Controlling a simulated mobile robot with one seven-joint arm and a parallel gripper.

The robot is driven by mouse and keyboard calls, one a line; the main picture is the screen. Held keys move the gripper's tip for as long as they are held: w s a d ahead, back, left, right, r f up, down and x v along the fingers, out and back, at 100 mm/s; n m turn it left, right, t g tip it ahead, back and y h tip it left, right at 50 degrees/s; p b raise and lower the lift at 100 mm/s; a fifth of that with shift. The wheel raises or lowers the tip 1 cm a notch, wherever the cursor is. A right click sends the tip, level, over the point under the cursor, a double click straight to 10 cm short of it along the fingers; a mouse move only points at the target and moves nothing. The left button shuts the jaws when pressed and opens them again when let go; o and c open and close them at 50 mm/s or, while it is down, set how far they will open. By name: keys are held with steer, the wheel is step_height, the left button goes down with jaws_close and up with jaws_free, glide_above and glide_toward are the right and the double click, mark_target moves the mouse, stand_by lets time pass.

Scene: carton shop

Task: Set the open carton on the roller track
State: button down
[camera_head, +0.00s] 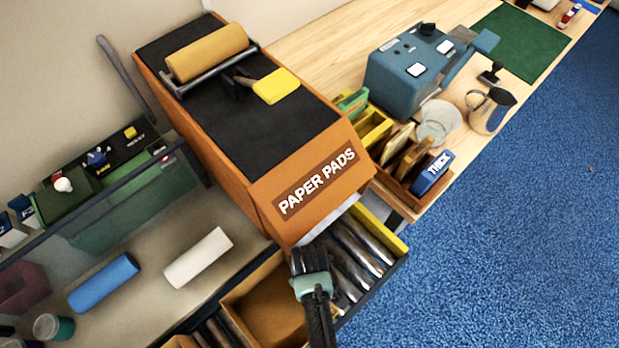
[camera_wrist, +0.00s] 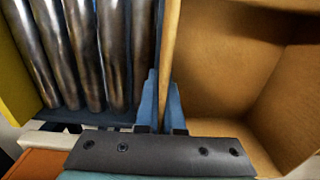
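The open carton (camera_head: 268,312) is a brown box with its open top facing up, low in the head view. In the wrist view its inside (camera_wrist: 228,55) fills the right side. My gripper (camera_head: 311,262) is at the carton's right wall. In the wrist view its blue fingers (camera_wrist: 162,98) lie on both sides of that thin wall, close against it. The roller track (camera_head: 352,262) shows metal rollers on both sides of the carton; rollers (camera_wrist: 85,50) also fill the wrist view's left. The carton's underside is hidden, so I cannot tell whether it touches the rollers.
An orange PAPER PADS machine (camera_head: 318,183) stands just behind my gripper. A yellow strip (camera_head: 380,230) edges the track's right end. A white roll (camera_head: 198,257) and a blue roll (camera_head: 104,282) lie to the left. A wooden sorter (camera_head: 405,197) stands on the right bench.

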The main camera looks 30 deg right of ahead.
steer(key=shift+f, duration=0.1)
steer(key=c, duration=1.4)
jaws_free()
steer(key=shift+c, duration=0.2)
steer(key=o, duration=0.4)
step_height(320, 180, up, 11)
steer(key=shift+r+p, duration=0.1)
steer(key=shift+p, duration=0.35)
steer(key=shift+r, duration=0.55)
steer(key=shift+s+f, duration=0.1)
